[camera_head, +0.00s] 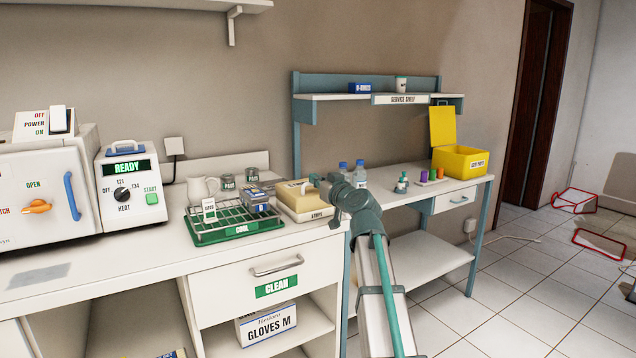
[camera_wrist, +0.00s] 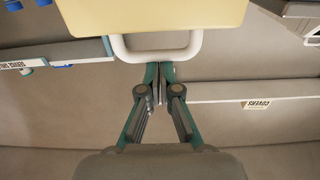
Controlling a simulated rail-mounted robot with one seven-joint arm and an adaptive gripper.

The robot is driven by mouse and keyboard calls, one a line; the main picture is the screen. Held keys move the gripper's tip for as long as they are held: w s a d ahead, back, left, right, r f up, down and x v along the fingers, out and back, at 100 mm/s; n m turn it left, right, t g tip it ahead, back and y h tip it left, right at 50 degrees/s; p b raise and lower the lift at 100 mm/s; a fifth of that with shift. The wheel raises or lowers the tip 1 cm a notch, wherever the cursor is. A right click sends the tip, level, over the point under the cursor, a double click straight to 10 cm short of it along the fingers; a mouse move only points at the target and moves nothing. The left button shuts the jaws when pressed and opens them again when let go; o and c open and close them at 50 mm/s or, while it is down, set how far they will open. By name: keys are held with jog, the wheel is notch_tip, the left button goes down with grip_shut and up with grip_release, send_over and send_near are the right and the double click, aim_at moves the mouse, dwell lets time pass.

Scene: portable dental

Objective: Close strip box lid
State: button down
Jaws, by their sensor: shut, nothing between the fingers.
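The strip box (camera_head: 318,213) is a low white box with a STRIPS label, at the right end of the left counter. Its cream lid (camera_head: 290,193) appears raised and tilted above it. In the wrist view the lid (camera_wrist: 180,14) fills the top middle, with a white loop handle (camera_wrist: 157,57) at its edge. My gripper (camera_head: 318,180) is at the lid's right side. In the wrist view my gripper (camera_wrist: 158,68) is shut and empty, its tips right at the handle's bar. I cannot tell whether they touch it. My arm hides part of the box's right side.
A green COOL tray (camera_head: 240,229) with a wire rack stands left of the box. Two bottles (camera_head: 359,175) stand on the right bench behind my gripper. A yellow open bin (camera_head: 460,162) is farther right. The counter front (camera_head: 130,262) is clear.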

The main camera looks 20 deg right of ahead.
jog(key=shift+f, duration=0.3)
